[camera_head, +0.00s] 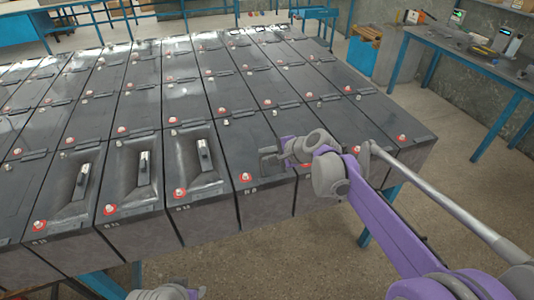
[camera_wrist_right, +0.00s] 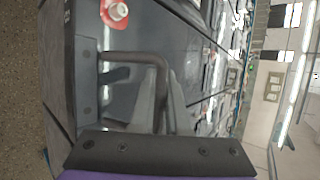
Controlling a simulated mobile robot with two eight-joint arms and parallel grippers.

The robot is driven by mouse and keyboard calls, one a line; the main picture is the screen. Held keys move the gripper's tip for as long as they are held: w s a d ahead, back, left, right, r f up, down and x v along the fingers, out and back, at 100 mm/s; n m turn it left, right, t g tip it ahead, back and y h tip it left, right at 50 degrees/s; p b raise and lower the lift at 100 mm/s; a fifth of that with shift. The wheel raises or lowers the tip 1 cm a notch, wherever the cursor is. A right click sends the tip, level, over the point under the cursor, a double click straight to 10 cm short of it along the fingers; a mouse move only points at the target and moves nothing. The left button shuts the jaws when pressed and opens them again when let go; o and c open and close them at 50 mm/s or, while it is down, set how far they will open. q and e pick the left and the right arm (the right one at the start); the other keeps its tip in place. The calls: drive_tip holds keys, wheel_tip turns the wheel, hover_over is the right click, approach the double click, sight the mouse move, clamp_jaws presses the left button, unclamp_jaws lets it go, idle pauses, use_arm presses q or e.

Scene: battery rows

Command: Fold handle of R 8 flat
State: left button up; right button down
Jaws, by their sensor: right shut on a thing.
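The battery marked R 8 (camera_head: 230,168) is in the front row of the head view, with a red terminal (camera_head: 246,177) near its front edge. My right gripper (camera_head: 272,158) is low over its top from the right. My right gripper is shut on the handle; the exact contact is partly hidden. The handle's angle to the lid is hard to tell. My left gripper's fingers are not visible.
Front-row batteries to the left have recessed tops with handles (camera_head: 145,165) showing. Several rows of dark batteries (camera_head: 140,75) stretch behind, packed close together. A blue-legged workbench (camera_head: 460,55) with tools stands at the right. Open floor (camera_head: 440,200) lies right of the batteries.

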idle(0.3)
drive_tip(key=c, duration=0.9)
unclamp_jaws()
drive_tip(key=v, duration=1)
drive_tip(key=shift+s+d+r, duration=0.15)
drive_tip(key=shift+s+r, duration=0.05)
drive_tip(key=shift+r, duration=0.1)
